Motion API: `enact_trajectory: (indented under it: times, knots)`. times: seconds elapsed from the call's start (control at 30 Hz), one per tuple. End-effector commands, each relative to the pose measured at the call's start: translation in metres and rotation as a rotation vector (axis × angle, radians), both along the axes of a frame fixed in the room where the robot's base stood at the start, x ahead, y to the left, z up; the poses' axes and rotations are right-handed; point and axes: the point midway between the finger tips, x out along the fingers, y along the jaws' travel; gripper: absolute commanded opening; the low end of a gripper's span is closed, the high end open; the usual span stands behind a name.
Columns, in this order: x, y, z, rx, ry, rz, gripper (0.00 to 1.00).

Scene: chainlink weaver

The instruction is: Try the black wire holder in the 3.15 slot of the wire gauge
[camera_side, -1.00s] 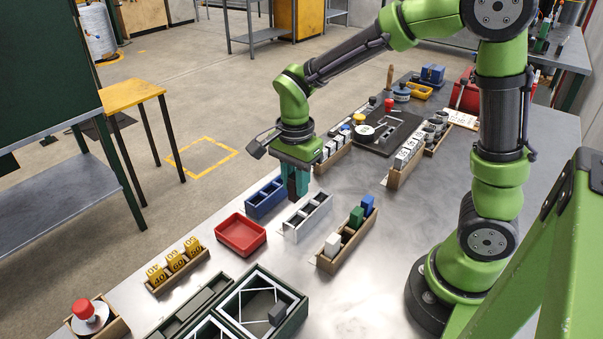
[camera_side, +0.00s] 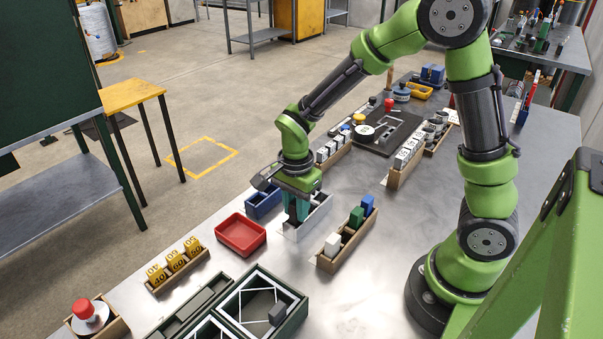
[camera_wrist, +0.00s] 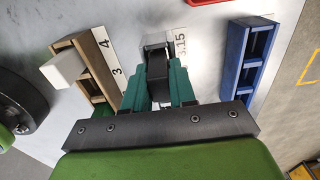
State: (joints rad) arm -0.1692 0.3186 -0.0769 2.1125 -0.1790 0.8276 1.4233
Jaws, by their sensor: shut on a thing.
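My gripper (camera_side: 297,212) is shut on the black wire holder (camera_wrist: 156,62), which shows dark between the teal fingers in the wrist view. In the side view the gripper is over the left part of the pale wire gauge (camera_side: 322,211), a long rack with open slots. The fingers hide most of the holder there. In the wrist view a white label reading 3.15 (camera_wrist: 181,44) lies right beside the holder. I cannot tell how far the holder is inside the slot.
A wooden rack (camera_side: 330,265) with white, green and blue holders stands to the right of the gauge. A blue rack (camera_side: 262,203) and a red tray (camera_side: 241,234) are to the left. Green-framed trays (camera_side: 250,312) lie in front. Bare table lies right of the wooden rack.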

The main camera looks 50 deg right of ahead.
Motion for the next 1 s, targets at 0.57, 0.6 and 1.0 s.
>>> enact_trajectory:
  times: [0.57,0.6,1.0]
  knots:
    - [0.0,0.0,0.0,0.0,0.0,0.0,0.55]
    - [0.0,0.0,0.0,0.0,0.0,0.001,0.55]
    - [0.002,0.0,0.042,0.001,-0.009,0.001,0.55]
